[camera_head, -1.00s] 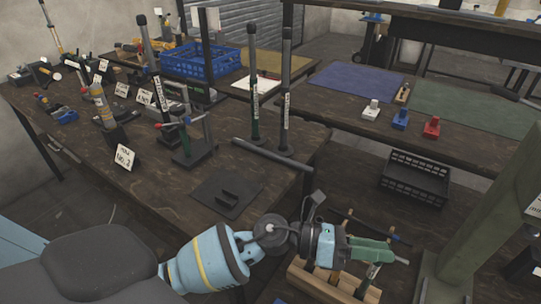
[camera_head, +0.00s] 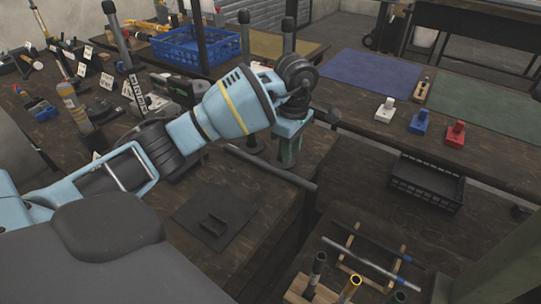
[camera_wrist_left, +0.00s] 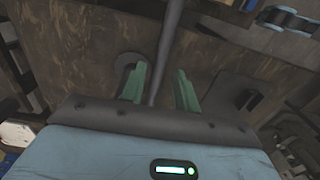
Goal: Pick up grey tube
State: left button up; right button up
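A long dark grey tube (camera_head: 243,157) lies along the edge of the wooden table; I take it to be the grey tube. My left gripper (camera_head: 288,160) points down over its right part and hides some of it. In the left wrist view the tube (camera_wrist_left: 168,50) runs lengthwise down the picture between the two green fingers of the left gripper (camera_wrist_left: 160,83). The fingers are apart, with a gap on each side of the tube. I cannot tell how far they are above it. My right gripper is not in view.
Upright poles (camera_head: 245,75) stand close behind the left gripper. A black mat with a small holder (camera_head: 213,225) lies at the table's front. A wooden block with upright tubes (camera_head: 318,268) and a stand with rods (camera_head: 373,263) are at lower right. A blue crate (camera_head: 193,50) stands behind.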

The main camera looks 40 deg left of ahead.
aim_at(288, 173)
pick_arm(q)
jog(key=shift+a+r, duration=0.15)
jog(key=shift+r, duration=0.05)
jog(key=shift+s, duration=0.1)
jog(key=shift+f, duration=0.4)
jog(key=shift+s+f, duration=0.1)
jog(key=shift+f, duration=1.25)
notch_tip(288, 173, down, 4)
jog(key=shift+s+f, duration=0.1)
jog(key=shift+f, duration=0.05)
grip_shut()
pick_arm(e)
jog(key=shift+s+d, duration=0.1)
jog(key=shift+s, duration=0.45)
